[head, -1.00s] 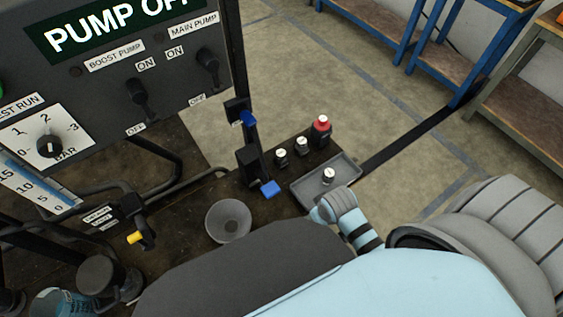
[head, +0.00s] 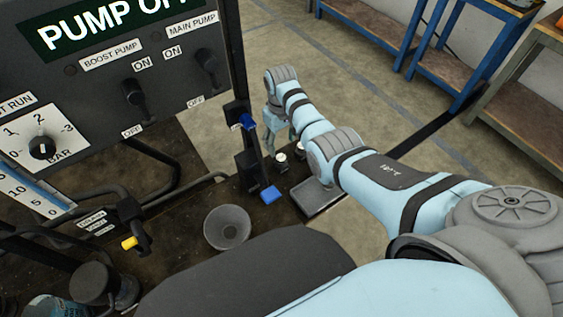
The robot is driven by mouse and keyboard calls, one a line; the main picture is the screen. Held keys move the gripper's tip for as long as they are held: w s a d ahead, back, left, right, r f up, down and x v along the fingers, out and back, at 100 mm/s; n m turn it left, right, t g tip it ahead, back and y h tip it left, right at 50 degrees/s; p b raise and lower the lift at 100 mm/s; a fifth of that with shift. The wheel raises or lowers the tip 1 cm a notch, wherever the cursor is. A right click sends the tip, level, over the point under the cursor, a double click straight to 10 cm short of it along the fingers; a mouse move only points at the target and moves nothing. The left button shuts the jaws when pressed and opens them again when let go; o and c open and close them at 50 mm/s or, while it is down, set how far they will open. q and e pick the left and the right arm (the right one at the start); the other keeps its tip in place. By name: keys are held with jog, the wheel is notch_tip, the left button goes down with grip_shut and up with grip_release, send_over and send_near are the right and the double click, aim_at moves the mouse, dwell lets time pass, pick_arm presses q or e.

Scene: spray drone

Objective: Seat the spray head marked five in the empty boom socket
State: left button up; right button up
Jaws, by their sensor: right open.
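Two small dark fittings with white tops, one (head: 281,158) on the left and one (head: 300,151) on the right, stand on the dark bench just below my right gripper. They look like spray heads, but their marks are too small to read. My right gripper (head: 272,137) is open, pointing down beside and above them, partly hidden by the blue-tipped post. The grey tray (head: 312,205) lies nearer, and my right arm covers much of it. A spray head seen in it earlier is hidden. I cannot make out the boom socket. My left gripper is not in view.
A pump panel (head: 110,90) fills the upper left. A black post (head: 244,150) with a blue lever (head: 247,122) stands close to my right gripper. A grey funnel (head: 228,226), a blue block (head: 270,195) and a yellow-tipped valve (head: 129,243) are on the near bench.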

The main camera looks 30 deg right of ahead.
aim_at(281, 157)
notch_tip(281, 157, down, 8)
jog(key=b, duration=0.8)
jog(key=shift+f, duration=0.55)
jog(key=shift+p, duration=0.3)
dwell(0.6)
grip_shut()
jog(key=shift+r+p, duration=3.1)
jog(key=shift+p, duration=0.3)
